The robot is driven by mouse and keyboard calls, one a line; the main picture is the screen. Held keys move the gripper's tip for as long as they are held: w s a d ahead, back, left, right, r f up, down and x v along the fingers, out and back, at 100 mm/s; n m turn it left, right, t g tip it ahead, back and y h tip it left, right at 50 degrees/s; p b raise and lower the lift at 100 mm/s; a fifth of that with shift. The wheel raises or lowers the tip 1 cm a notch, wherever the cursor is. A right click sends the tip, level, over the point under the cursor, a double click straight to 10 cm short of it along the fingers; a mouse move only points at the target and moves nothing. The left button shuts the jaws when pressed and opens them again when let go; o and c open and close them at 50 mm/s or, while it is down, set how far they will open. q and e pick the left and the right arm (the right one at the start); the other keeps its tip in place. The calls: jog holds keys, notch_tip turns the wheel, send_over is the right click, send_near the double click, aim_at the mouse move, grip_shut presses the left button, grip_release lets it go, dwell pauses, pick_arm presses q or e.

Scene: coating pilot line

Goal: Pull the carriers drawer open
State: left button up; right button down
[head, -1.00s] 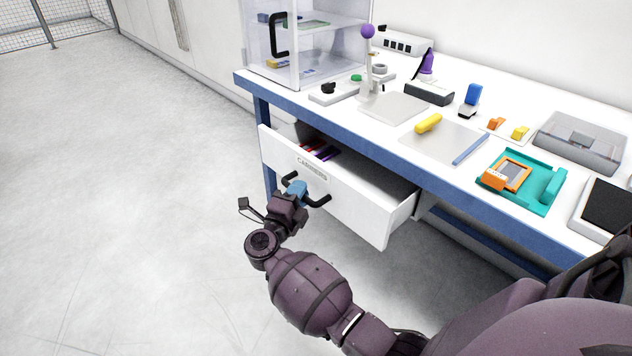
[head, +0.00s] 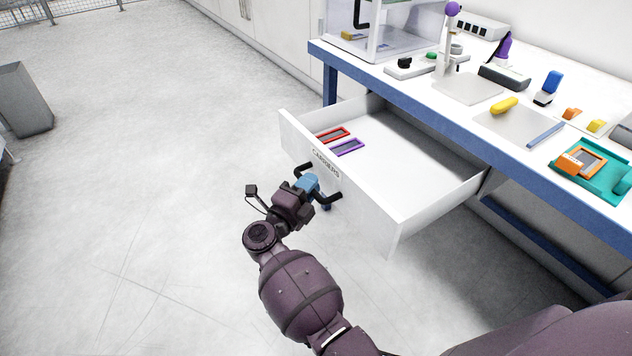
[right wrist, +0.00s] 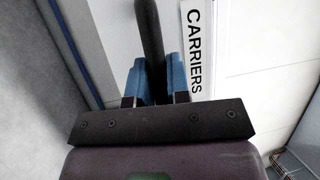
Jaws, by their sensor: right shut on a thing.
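The white carriers drawer (head: 360,198) stands well out from under the bench, with much of its inside showing. A red-framed carrier (head: 333,135) and a purple-framed carrier (head: 348,148) lie in its left part. My right gripper (head: 311,184) is shut on the drawer's black bar handle (head: 331,198). In the right wrist view the blue fingertips (right wrist: 156,80) sit on both sides of the handle (right wrist: 150,40), beside the CARRIERS label (right wrist: 196,45). My left gripper is not in view.
The blue-edged white bench (head: 420,100) holds a teal fixture with an orange part (head: 590,165), a yellow piece (head: 504,106), a clear cabinet (head: 400,30) and a purple-knobbed stand (head: 453,30). The floor left of the drawer is clear. A grey bin (head: 25,100) stands far left.

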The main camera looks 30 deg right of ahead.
jog(key=shift+a, duration=0.15)
jog(key=c, duration=1.1)
grip_release()
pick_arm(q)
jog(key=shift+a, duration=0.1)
pick_arm(e)
jog(key=shift+s+a, duration=0.1)
